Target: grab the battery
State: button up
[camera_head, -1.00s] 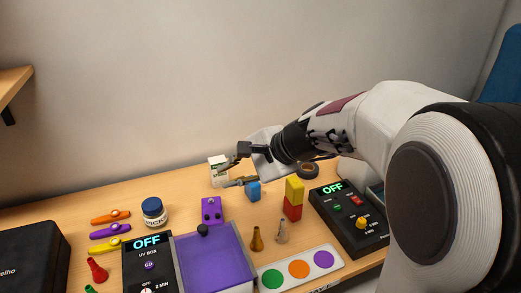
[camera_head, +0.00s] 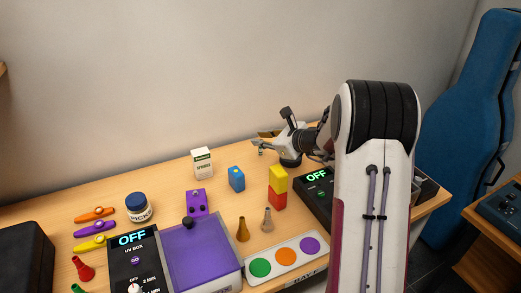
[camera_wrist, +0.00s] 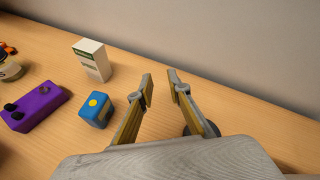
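I cannot make out with certainty which thing is the battery. A small blue block (camera_head: 237,179) stands on the table; in the wrist view its top shows a yellow dot (camera_wrist: 97,108). A white box (camera_head: 202,163) with a green band stands upright behind and left of it, also seen in the wrist view (camera_wrist: 92,60). My gripper (camera_head: 268,134) is above the back right of the table, right of both and apart from them. In the wrist view my gripper's fingers (camera_wrist: 160,80) are spread, with nothing between them.
The yellow block (camera_head: 278,178) sits on the red block (camera_head: 278,199). A purple pedal (camera_head: 197,203), purple-topped UV box (camera_head: 203,255), brown cone (camera_head: 243,229) and colored-dot plate (camera_head: 285,259) are in front. A jar (camera_head: 138,209) is left. Bare wood lies left of the white box.

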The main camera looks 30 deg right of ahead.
aim_at(260, 154)
jog(key=d+f+m, duration=0.1)
jog(key=f, duration=0.1)
jog(key=w+d+f+m, duration=0.1)
jog(key=d+f+m, duration=0.1)
jog(key=d+f+m+t+h, duration=0.1)
jog(key=d+f+m, duration=0.1)
jog(key=f, duration=0.1)
jog(key=shift+w, duration=0.3)
jog(key=shift+w+a, duration=0.1)
jog(key=shift+x, duration=1.2)
jog(key=shift+f, duration=0.1)
jog(key=shift+w+a+f, duration=0.15)
jog(key=shift+w+f, duration=0.4)
jog(key=shift+w, duration=0.05)
jog(key=shift+w+a+f, duration=0.15)
jog(key=shift+w+f, duration=0.35)
jog(key=shift+w, duration=0.1)
jog(key=shift+x, duration=1.05)
